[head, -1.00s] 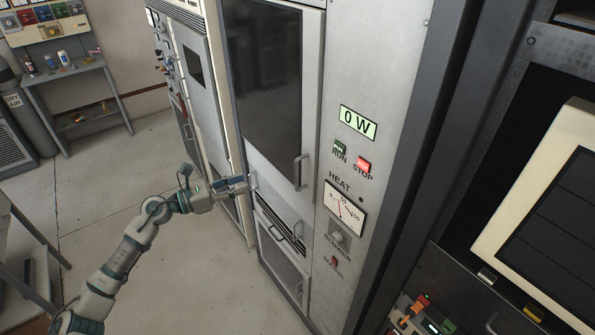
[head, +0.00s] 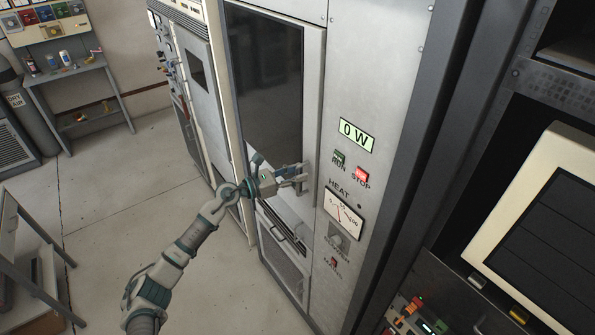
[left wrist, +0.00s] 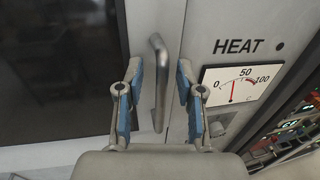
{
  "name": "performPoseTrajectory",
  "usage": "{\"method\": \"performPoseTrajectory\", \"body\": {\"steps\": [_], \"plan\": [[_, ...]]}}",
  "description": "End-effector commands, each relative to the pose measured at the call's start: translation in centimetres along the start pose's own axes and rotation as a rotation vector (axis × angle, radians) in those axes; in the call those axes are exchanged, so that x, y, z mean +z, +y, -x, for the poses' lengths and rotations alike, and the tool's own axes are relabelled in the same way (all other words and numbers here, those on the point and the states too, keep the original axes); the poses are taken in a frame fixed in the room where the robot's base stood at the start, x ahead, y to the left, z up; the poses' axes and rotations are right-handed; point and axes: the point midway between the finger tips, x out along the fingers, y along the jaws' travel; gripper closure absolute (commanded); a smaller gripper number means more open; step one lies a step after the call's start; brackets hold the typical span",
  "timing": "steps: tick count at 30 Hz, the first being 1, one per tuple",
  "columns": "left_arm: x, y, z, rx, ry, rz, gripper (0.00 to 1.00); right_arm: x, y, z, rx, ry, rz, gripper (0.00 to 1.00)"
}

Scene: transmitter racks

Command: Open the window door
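The window door (head: 268,75) is a tall light panel with a dark glass pane, and it looks closed in its cabinet. Its metal bar handle (left wrist: 157,90) stands upright near the door's right edge in the left wrist view. My left gripper (head: 303,173) is at the handle in the head view and hides most of it. In the left wrist view my left gripper (left wrist: 160,88) is open, with one finger on each side of the handle and gaps showing. The window door also shows there (left wrist: 60,70). My right gripper is in neither view.
Right of the door is a panel with a 0 W display (head: 356,134), RUN and STOP buttons and a HEAT gauge (head: 343,212). A lower mesh door (head: 281,265) sits below. A pale-framed monitor (head: 545,225) stands at right. Floor is open at left.

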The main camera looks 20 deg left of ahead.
Motion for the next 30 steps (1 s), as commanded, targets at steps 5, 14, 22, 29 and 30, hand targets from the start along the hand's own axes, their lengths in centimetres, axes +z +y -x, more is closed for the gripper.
{"method": "performPoseTrajectory", "body": {"steps": [5,14,22,29,30], "plan": [[0.0,-0.1,-0.4,0.0,0.0,0.0,0.63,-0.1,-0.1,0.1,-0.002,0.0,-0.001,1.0],[0.0,-0.2,-0.6,-0.001,0.001,0.0,0.98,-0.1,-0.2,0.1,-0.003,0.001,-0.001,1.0],[0.0,0.0,-0.4,0.0,-0.001,0.0,1.0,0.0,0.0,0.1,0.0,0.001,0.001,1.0],[-0.1,0.0,0.3,-0.012,-0.002,0.001,1.0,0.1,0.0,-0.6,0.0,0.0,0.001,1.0],[-0.2,0.0,0.6,-0.018,-0.001,0.001,1.0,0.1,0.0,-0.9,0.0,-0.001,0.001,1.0]]}}
